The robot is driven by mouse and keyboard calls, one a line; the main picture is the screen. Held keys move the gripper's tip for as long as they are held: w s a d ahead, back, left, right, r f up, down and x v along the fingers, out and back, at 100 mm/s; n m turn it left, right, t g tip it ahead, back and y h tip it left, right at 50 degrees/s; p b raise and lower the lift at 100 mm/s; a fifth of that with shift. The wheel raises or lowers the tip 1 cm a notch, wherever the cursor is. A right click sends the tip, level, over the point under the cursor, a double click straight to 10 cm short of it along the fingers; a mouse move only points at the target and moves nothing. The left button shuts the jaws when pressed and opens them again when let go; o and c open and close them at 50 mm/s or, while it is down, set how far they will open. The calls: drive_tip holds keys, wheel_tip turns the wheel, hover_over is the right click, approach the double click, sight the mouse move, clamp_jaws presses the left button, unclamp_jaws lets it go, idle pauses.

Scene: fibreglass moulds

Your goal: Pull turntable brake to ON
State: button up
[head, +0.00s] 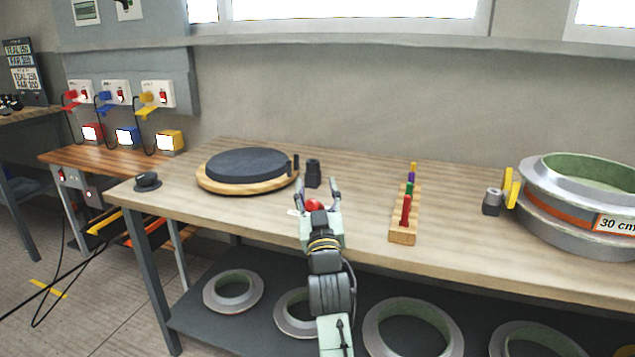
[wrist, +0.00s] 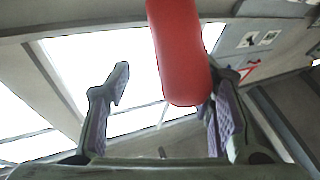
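The turntable (head: 245,165) is a dark disc on a round wooden base, on the bench left of my gripper. A small black post (head: 313,172) stands at its right side, just beyond my gripper. A red rounded handle end (head: 314,204), likely the brake lever's, shows between my fingers. My gripper (head: 317,187) is open, its fingers spread over the bench's front part. In the wrist view the red handle (wrist: 180,55) reaches down between the open fingers (wrist: 165,115), close to the right finger and apart from the left one. Whether it touches the right finger I cannot tell. ON/OFF marks are not visible.
A wooden rack (head: 403,236) with coloured pegs stands right of my gripper. A large ring mould (head: 570,225) sits at the bench's right end. A black knob (head: 147,181) is at the left corner. More rings (head: 233,291) lie on the shelf below.

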drive_tip(key=v, duration=0.9)
drive_tip(key=shift+s+d+r, duration=0.15)
drive_tip(key=shift+d+r, duration=0.05)
drive_tip(key=shift+d, duration=0.2)
